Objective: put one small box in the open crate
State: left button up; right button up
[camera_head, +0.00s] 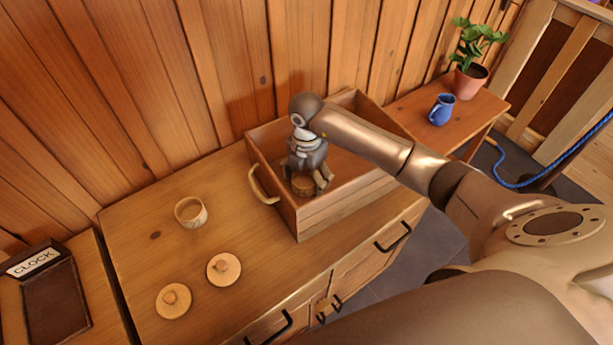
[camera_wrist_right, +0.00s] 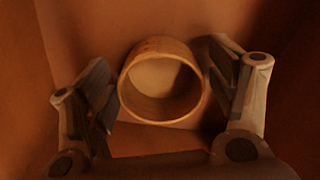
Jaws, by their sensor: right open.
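The open crate (camera_head: 330,217) is a wooden box with a rope-like handle, standing on the cabinet top. My right gripper (camera_head: 307,190) reaches down inside it. A small round wooden box (camera_head: 303,184) without a lid is inside the crate, between the fingers. In the right wrist view the small box (camera_wrist_right: 162,82) shows its open mouth, with a gap to the finger on each side. The right gripper (camera_wrist_right: 165,95) is open around it. A second small round box (camera_head: 191,212), open and empty, stands on the cabinet left of the crate. My left gripper is not in view.
Two round knobbed lids (camera_head: 224,269) (camera_head: 173,301) lie on the cabinet top (camera_head: 130,240) in front of the second box. A sign reading CLOCK (camera_head: 34,262) is at far left. A blue mug (camera_head: 441,109) and a potted plant (camera_head: 468,80) stand on a side table.

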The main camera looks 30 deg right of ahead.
aim_at(307, 184)
jog(key=shift+r, duration=0.5)
notch_tip(307, 184, up, 11)
jog(key=b, duration=0.2)
jog(key=shift+r, duration=0.15)
jog(key=shift+r, duration=0.1)
